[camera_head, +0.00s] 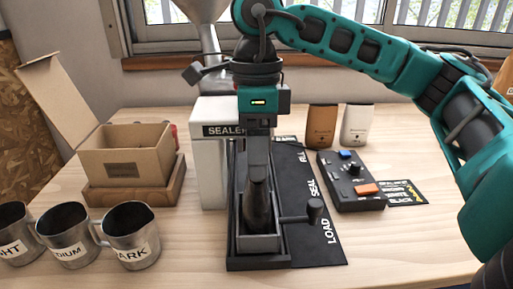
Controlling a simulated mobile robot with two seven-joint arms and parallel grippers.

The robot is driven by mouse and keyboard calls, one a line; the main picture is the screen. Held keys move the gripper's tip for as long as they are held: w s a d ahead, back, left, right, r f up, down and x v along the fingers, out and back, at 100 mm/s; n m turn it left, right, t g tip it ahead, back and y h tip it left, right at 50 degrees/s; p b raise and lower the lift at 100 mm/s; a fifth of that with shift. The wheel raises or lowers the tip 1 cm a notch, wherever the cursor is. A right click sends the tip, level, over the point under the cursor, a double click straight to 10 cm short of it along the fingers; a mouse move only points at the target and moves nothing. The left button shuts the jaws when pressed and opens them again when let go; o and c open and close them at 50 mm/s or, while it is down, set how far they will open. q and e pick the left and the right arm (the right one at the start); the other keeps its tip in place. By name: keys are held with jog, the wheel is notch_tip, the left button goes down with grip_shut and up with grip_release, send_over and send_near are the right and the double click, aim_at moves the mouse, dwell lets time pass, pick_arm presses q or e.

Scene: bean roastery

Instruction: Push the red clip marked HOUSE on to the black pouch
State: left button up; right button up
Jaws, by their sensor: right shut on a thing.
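The black pouch (258,206) stands upright in the narrow grey tray (258,243) in front of the white sealer. My right gripper (257,172) comes down over it from above, its fingers shut on the pouch's top. The fingers hide the pouch's upper part. A small bit of red (174,131) shows behind the cardboard box; I cannot tell whether it is the red clip. No HOUSE marking can be read. My left gripper is not in view.
The white sealer (209,165) stands left of the tray. A lever knob (315,207) and a control box (350,183) are to the right. An open cardboard box (125,160) and metal cups (131,236) are at left. Brown (321,125) and white (357,124) pouches stand behind.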

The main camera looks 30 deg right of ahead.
jog(key=shift+s+a+f+b, duration=0.1)
jog(key=shift+s+f+b, duration=0.15)
jog(key=shift+f+b, duration=0.35)
dwell(0.7)
jog(key=o, duration=1.3)
jog(key=shift+o, duration=0.4)
jog(key=shift+w+r+p, duration=0.2)
jog(key=shift+r+p, duration=0.9)
jog(key=shift+r, duration=0.15)
jog(key=shift+r+p, duration=1.7)
jog(key=shift+r, duration=0.7)
